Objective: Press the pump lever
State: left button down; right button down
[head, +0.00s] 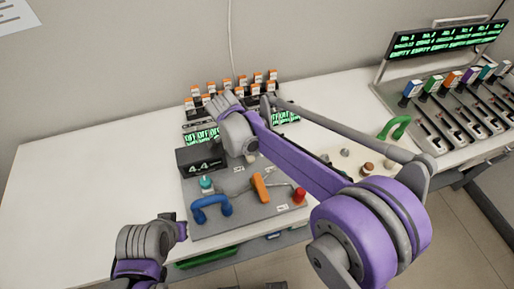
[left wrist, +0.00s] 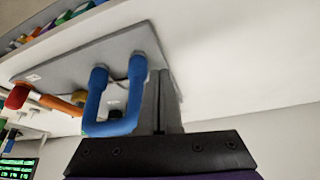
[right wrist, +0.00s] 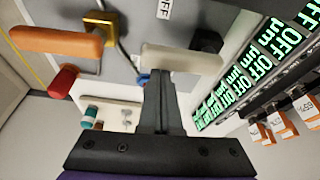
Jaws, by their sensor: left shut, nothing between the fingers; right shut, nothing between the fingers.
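A grey control panel (head: 270,217) on the white table carries an orange lever (head: 260,187), a pale lever (right wrist: 182,59) and a blue U-shaped handle (head: 211,208). No readable label tells which is the pump lever. In the right wrist view, the orange lever (right wrist: 56,41) sits on a gold base and the pale one on a black base. My right gripper (right wrist: 159,76) is shut and empty, its tips close to the pale lever; contact cannot be told. My left gripper (head: 182,230) is shut and empty at the panel's front left, beside the blue handle (left wrist: 113,103).
A red knob (head: 299,195), a teal knob (head: 206,183) and a black display (head: 202,160) reading 4.4 are on the panel. Green "OFF" displays (right wrist: 240,72) stand behind. A green handle (head: 394,127) is right of my right arm. Free table lies left.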

dwell(0.5)
jog(key=shift+w+d, duration=0.15)
jog(key=shift+d, duration=0.25)
jog(key=d, duration=0.3)
jog(key=shift+w, duration=0.4)
jog(key=v, duration=1)
jog(key=shift+p, duration=0.3)
jog(key=s+d+f+n+t+y, duration=0.1)
jog(key=s+d+f+n, duration=0.1)
jog(key=s+d+n, duration=0.2)
jog(key=s+d+f+n+t+y, duration=0.1)
jog(key=s+d+n, duration=0.4)
jog(key=s, duration=0.6)
jog(key=s+d+f+n+t+y, duration=0.1)
jog(key=s+d+f+n+t, duration=0.1)
jog(key=s+d+n, duration=0.3)
jog(key=s+f+p, duration=0.1)
jog(key=s, duration=0.1)
jog(key=shift+s+f+y, duration=0.3)
jog(key=shift+s+f, duration=0.1)
